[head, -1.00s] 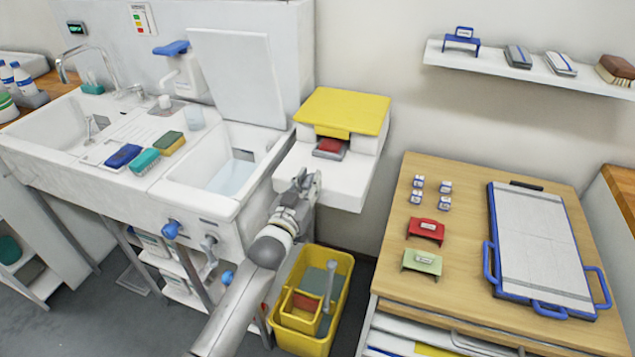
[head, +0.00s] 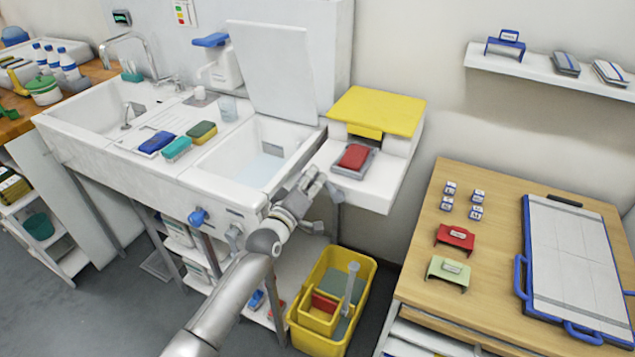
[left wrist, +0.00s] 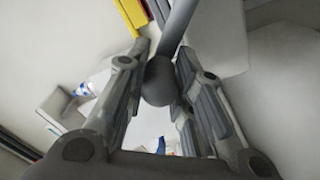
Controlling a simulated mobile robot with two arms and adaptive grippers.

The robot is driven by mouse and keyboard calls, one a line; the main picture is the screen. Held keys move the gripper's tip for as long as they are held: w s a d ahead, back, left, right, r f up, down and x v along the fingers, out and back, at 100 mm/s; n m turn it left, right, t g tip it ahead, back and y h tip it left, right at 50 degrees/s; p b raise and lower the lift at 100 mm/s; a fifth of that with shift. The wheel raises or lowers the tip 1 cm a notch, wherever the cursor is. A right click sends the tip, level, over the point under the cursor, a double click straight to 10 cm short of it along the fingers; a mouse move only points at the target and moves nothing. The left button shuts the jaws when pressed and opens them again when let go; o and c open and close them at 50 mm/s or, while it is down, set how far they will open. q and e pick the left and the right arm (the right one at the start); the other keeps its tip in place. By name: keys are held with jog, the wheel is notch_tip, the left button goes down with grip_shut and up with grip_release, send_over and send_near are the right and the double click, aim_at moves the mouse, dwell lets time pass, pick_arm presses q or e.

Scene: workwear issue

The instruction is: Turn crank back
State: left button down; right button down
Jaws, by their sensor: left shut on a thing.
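My left gripper (head: 314,180) is at the left side of the white machine (head: 385,190) with the yellow top (head: 378,109). In the left wrist view its fingers (left wrist: 160,85) are shut on a dark grey ball knob (left wrist: 160,82). A grey rod (left wrist: 178,25) runs up from the knob; I take these to be the crank. The crank is hidden behind the gripper in the head view. A red pad (head: 354,156) on a grey carrier sits on the machine's front ledge, clear of the yellow top. My right gripper is not in view.
The sink unit (head: 215,190) with a raised white lid (head: 270,65) is just left of the gripper. A yellow bucket (head: 360,300) stands on the floor below. A wooden table (head: 420,240) with a framed board is at right.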

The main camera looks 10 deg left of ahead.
pick_arm(q)
jog(key=shift+w+a+f+n+b, duration=0.15)
jog(key=shift+a+f+n+b, duration=0.35)
jog(key=shift+n, duration=0.5)
jog(key=c, duration=1.2)
grip_release()
jog(key=shift+f, duration=0.1)
jog(key=v, duration=1.2)
